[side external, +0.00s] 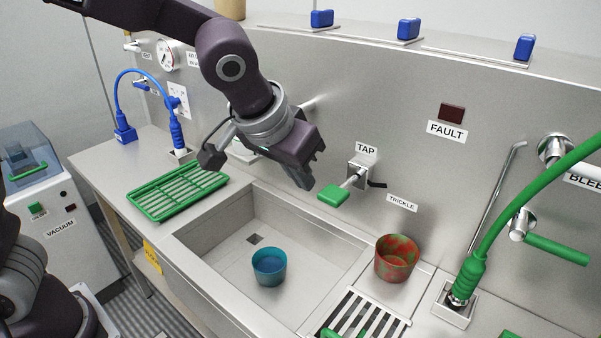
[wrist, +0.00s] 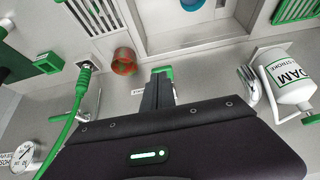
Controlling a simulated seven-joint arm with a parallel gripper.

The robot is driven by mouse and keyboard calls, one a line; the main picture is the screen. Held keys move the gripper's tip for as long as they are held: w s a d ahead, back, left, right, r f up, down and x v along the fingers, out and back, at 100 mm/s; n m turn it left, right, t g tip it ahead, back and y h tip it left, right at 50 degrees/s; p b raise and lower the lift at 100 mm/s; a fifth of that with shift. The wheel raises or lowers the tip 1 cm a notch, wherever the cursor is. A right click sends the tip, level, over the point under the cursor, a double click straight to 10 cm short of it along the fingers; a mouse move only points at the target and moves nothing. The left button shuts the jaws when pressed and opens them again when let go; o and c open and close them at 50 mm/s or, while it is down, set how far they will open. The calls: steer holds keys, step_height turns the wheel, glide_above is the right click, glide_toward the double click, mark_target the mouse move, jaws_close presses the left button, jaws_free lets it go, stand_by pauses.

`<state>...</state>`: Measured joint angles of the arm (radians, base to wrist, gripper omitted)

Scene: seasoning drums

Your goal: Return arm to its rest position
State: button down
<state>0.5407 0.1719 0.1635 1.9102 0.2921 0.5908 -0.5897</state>
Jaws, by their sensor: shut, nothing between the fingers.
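My gripper (side external: 303,180) is shut and empty. It hangs in the air above the back of the sink (side external: 215,222), to the left of the green tap handle (side external: 333,195). In the wrist view its closed fingers (wrist: 158,90) point toward the green tap handle (wrist: 162,71), which shows partly behind them. From these views I cannot tell whether the fingers touch the handle. My arm reaches in from the upper left in the side view.
A blue cup (side external: 269,267) stands in the sink. A mottled red-green cup (side external: 396,258) stands on the ledge right of it. A green rack (side external: 178,190) lies left. A green hose (side external: 490,222) rises at right.

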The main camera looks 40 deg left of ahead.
steer(key=shift+s+r, duration=0.25)
steer(key=s+a+r, duration=0.1)
steer(key=s+a, duration=0.4)
steer(key=s, duration=0.6)
steer(key=s+a+r, duration=0.1)
steer(key=s+a, duration=0.5)
steer(key=s, duration=0.6)
